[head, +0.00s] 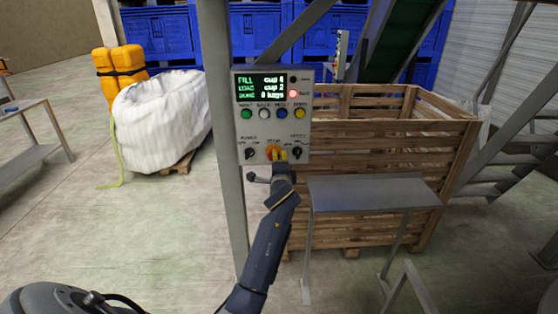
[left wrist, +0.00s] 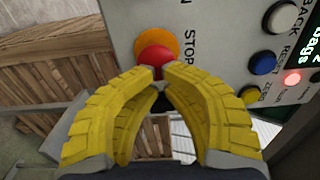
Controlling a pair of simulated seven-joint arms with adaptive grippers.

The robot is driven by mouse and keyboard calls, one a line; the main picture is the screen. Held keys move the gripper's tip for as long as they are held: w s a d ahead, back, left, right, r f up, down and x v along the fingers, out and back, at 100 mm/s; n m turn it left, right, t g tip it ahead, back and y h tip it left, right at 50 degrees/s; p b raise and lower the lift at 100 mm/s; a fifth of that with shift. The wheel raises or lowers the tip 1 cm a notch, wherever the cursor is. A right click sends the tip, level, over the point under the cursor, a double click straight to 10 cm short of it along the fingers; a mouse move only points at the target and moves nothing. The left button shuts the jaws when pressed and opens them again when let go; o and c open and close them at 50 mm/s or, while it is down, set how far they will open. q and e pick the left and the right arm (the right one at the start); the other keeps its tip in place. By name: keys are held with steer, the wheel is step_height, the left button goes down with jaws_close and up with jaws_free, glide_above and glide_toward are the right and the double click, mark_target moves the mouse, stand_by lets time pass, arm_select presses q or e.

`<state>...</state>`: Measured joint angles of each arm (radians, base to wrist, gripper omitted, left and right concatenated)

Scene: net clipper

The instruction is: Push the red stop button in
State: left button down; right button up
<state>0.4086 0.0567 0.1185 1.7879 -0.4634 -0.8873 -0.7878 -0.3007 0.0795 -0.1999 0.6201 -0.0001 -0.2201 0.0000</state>
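The grey control panel (head: 242,135) is mounted on an upright post in the head view. The red stop button (left wrist: 154,54) sits in an orange collar (left wrist: 170,38), next to the word STOP in the left wrist view. In the head view the stop button's orange collar (head: 269,151) shows low on the panel, partly hidden by my gripper. My left gripper (left wrist: 161,72) has yellow fingers whose tips come together, with nothing seen held. The tips are right at the button and overlap its lower edge in view; I cannot tell if they touch. My right gripper is not in view.
The panel has a green text screen (head: 260,87), a lit red lamp (head: 293,94), a row of coloured buttons and two black knobs. A wooden crate (head: 385,135) and a grey metal stand (head: 370,193) are to the right. A white bulk bag (head: 160,120) stands left.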

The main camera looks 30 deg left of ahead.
arm_select(q)
steer(key=shift+s+d, duration=0.15)
steer(key=shift+s, duration=0.05)
steer(key=v, duration=1.3)
steer(key=shift+s+d, duration=0.2)
steer(key=shift+s, duration=0.05)
